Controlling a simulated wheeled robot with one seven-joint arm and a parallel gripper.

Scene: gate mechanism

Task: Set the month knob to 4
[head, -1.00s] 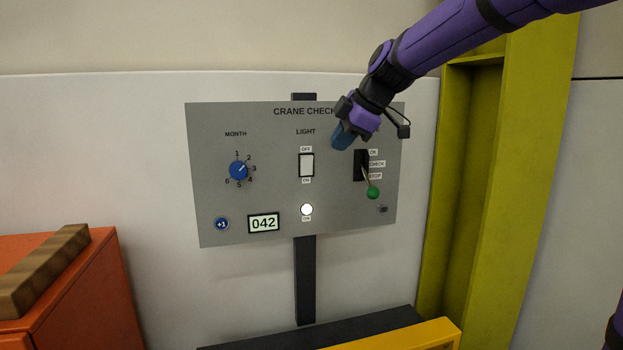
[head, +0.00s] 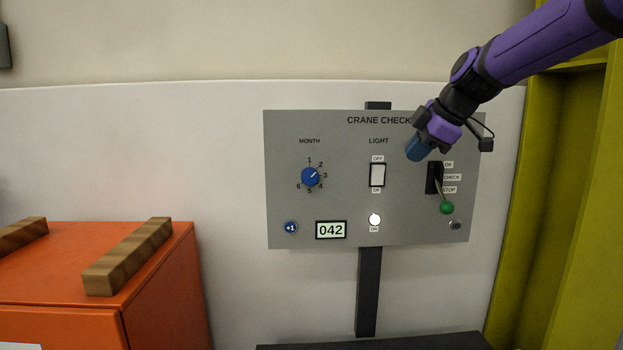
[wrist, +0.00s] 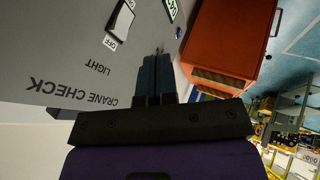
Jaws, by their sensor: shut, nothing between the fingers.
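The month knob (head: 311,177) is a small blue dial with a white pointer mark. It sits at the left of the grey CRANE CHECK panel (head: 285,125), ringed by the numbers 1 to 6. Its mark points to the upper right, at about 2. My gripper (head: 414,152) has its blue fingers shut and empty, in front of the panel's right part, to the right of the knob and apart from it. In the wrist view the shut fingers (wrist: 154,62) point along the panel, which appears upside down. The knob is not visible there.
The panel also holds a light switch (head: 377,175), a lit lamp (head: 375,219), a display reading 042 (head: 331,230), a +1 button (head: 291,227) and a green-tipped lever (head: 447,207). An orange cabinet (head: 160,290) stands at lower left. A yellow-green post (head: 545,200) rises at right.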

